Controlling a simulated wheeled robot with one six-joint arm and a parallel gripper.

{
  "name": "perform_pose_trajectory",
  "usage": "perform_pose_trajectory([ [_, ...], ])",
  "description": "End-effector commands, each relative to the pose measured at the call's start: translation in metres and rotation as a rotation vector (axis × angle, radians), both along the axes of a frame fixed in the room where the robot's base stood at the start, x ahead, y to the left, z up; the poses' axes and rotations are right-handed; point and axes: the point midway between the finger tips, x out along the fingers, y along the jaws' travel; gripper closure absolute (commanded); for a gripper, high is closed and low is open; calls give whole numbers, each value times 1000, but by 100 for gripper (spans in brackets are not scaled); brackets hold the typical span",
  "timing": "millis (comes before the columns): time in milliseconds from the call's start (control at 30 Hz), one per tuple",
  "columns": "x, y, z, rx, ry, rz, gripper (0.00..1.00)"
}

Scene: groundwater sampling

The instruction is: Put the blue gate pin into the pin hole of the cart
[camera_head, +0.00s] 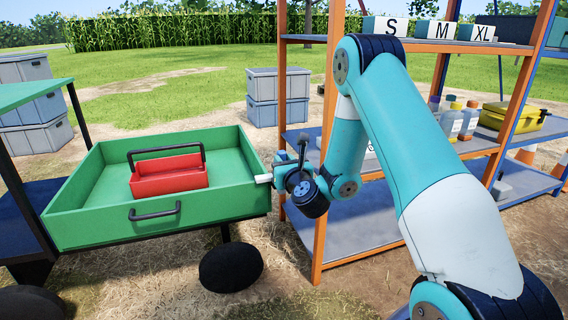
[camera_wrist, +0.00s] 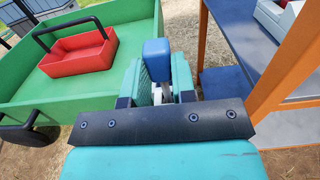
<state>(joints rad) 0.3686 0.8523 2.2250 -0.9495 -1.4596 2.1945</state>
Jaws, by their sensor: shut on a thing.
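The cart (camera_head: 80,228) is green with a flat open tray, at the left of the head view. My gripper (camera_head: 280,174) is at the tray's right side, close to a small white piece (camera_head: 263,178) on that side. In the wrist view my gripper (camera_wrist: 158,82) is shut on the blue gate pin (camera_wrist: 156,55), whose block-shaped blue head shows between the fingers. The cart's green wall (camera_wrist: 100,88) lies just left of the fingers. The pin's lower end and the pin hole are hidden, so I cannot tell whether the pin is in the hole.
A red carrier (camera_head: 168,180) with a black handle sits in the cart tray. An orange-posted shelf (camera_head: 318,215) with bottles and bins stands close on the right. Grey crates (camera_head: 278,112) stand on the grass behind.

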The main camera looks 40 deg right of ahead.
Motion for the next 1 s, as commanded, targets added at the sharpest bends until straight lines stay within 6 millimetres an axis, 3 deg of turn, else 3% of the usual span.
perform_pose_trajectory([
  [1000,0,0,-26,1,0,0,99],
])
